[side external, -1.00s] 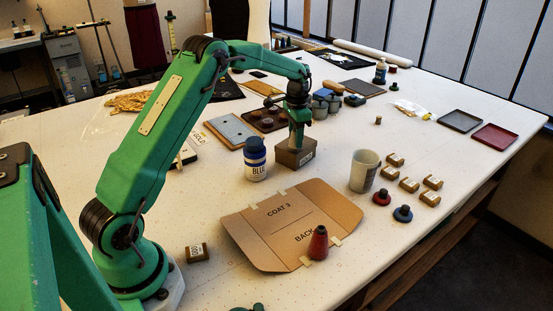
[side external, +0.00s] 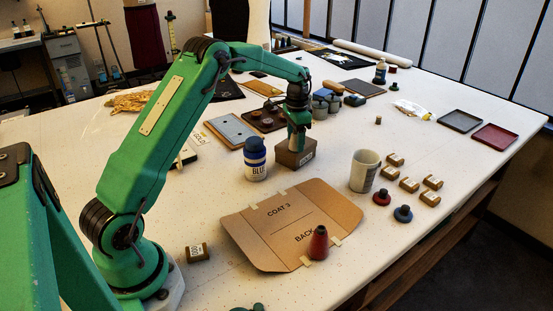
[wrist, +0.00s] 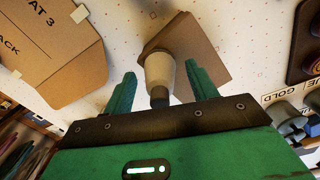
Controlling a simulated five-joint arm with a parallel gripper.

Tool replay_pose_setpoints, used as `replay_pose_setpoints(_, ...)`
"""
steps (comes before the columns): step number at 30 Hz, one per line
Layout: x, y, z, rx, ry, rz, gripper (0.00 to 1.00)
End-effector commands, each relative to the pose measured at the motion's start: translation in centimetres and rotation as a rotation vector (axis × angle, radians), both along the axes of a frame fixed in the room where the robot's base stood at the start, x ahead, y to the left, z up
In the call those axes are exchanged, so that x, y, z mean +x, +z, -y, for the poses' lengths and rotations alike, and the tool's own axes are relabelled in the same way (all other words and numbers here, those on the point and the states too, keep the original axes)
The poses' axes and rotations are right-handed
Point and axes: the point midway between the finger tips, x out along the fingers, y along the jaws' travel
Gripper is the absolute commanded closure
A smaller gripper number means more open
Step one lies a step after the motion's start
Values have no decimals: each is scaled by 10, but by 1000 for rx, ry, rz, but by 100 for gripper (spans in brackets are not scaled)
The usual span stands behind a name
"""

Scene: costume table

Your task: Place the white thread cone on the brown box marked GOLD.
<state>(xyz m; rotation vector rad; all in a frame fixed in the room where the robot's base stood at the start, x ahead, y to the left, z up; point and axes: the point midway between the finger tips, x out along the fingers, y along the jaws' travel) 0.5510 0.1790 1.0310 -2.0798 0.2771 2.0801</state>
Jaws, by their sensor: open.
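The white thread cone (wrist: 158,72) stands on the brown box (wrist: 196,48) in the wrist view, near one edge of its top, with its dark tip towards my gripper. The box (side external: 294,156) also shows in the side view, with a pale label too small to read. My gripper (wrist: 160,70) is open, with one finger on each side of the cone and a visible gap to it. In the side view my gripper (side external: 297,146) is low over the box, and the cone cannot be made out there.
A blue-labelled bottle (side external: 255,159) stands left of the box, and a pale cup (side external: 364,170) stands right. A cardboard pattern (side external: 290,222) with a red cone (side external: 319,243) lies in front.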

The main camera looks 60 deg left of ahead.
Motion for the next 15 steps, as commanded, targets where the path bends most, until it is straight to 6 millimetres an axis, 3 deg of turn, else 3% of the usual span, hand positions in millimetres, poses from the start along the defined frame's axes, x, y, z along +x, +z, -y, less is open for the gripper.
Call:
replay_pose_setpoints(8,1,19,0,1,0,3,42)
replay_pose_setpoints(15,1,54,0,2,0,5,42)
